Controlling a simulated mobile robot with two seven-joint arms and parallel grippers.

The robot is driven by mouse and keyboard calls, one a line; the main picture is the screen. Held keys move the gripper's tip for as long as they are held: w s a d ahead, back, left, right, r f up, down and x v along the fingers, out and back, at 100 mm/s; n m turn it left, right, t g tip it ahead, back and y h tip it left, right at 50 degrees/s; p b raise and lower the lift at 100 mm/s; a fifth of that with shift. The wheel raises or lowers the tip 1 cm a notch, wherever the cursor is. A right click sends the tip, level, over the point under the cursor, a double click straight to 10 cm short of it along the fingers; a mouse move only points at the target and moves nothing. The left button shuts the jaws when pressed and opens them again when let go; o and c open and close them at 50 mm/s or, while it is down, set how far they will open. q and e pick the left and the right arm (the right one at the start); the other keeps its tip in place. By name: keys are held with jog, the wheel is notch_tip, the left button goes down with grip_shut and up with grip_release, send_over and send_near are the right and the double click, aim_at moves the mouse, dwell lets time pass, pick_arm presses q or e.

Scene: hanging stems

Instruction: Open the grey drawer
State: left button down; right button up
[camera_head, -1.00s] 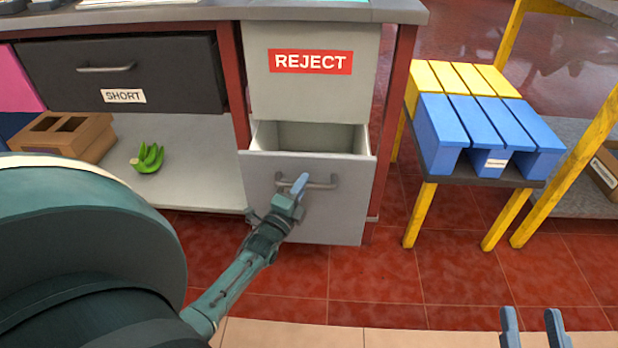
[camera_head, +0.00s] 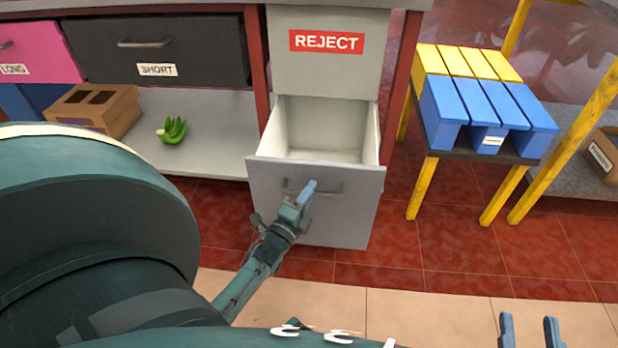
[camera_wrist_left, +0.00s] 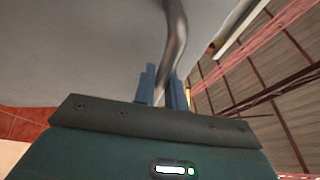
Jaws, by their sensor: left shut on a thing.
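The grey drawer (camera_head: 340,217) is under the panel with the red REJECT label (camera_head: 326,41). It is pulled well out, and its pale, empty-looking inside (camera_head: 325,130) shows from above. My left gripper (camera_head: 304,196) is at the drawer's bar handle (camera_head: 329,188). In the left wrist view the handle (camera_wrist_left: 174,45) runs between the two blue fingers, which are shut on it. My right gripper (camera_head: 529,330) shows only its two fingertips at the bottom right edge; they stand apart with nothing between them.
A black SHORT drawer (camera_head: 200,53) and a pink LONG drawer (camera_head: 45,45) are shut on the left. A yellow-legged stand (camera_head: 420,190) holds blue blocks (camera_head: 445,110).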

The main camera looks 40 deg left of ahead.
jog(key=shift+f, duration=0.1)
pick_arm(q)
jog(key=c, duration=1.5)
grip_release()
jog(key=shift+o, duration=0.2)
